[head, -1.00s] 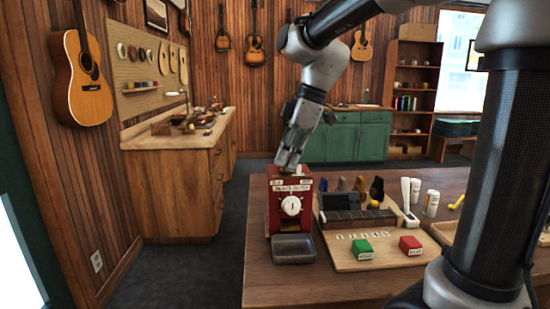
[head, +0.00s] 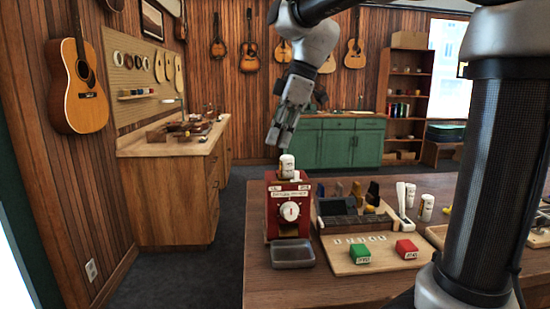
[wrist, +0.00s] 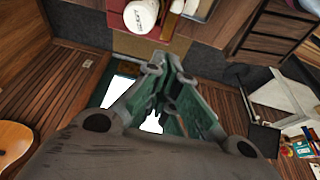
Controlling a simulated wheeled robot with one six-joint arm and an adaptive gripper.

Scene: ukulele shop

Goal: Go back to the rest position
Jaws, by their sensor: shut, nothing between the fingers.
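My gripper (head: 281,138) hangs in the air above and behind the red dispenser box in the head view, fingers pointing down. It is shut and empty; its fingers also show close together in the wrist view (wrist: 160,105). The red box (head: 270,218) with a white dial stands at the left end of the table. A white bottle (head: 287,167) stands upright on its top, apart from my gripper. In the wrist view a white round-topped bottle (wrist: 141,17) shows at the top edge.
A grey tray (head: 293,254) lies before the red box. More white bottles (head: 427,208) stand at the right. The air around my gripper is clear.

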